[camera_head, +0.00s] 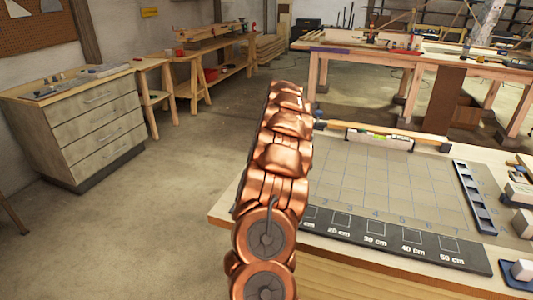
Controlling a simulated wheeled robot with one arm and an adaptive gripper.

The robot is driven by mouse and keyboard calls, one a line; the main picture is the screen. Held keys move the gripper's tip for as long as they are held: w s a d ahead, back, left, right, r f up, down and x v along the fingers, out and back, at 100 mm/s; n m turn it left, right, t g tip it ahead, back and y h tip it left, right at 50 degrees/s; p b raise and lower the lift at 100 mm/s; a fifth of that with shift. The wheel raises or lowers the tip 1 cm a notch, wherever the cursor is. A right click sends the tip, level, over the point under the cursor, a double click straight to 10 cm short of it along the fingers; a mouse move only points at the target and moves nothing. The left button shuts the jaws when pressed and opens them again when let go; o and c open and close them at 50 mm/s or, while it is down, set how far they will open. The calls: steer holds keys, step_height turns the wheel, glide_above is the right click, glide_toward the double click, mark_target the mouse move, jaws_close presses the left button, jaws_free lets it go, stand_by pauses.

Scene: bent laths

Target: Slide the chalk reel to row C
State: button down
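I cannot make out a chalk reel for certain in this view. A board with a grid (385,180) lies on the workbench at right, with numbers along its near side. Row letters are not readable, so I cannot tell which row is C. My copper-coloured arm rises through the middle of the picture and covers the left part of the board. My gripper does not show.
A dark ruler strip (400,243) with centimetre marks runs along the board's near side. A dark slotted strip (474,196) lies at its right. A long bar (420,144) with a white-green item (380,138) lies behind. Grey-white blocks (522,223) stand at far right.

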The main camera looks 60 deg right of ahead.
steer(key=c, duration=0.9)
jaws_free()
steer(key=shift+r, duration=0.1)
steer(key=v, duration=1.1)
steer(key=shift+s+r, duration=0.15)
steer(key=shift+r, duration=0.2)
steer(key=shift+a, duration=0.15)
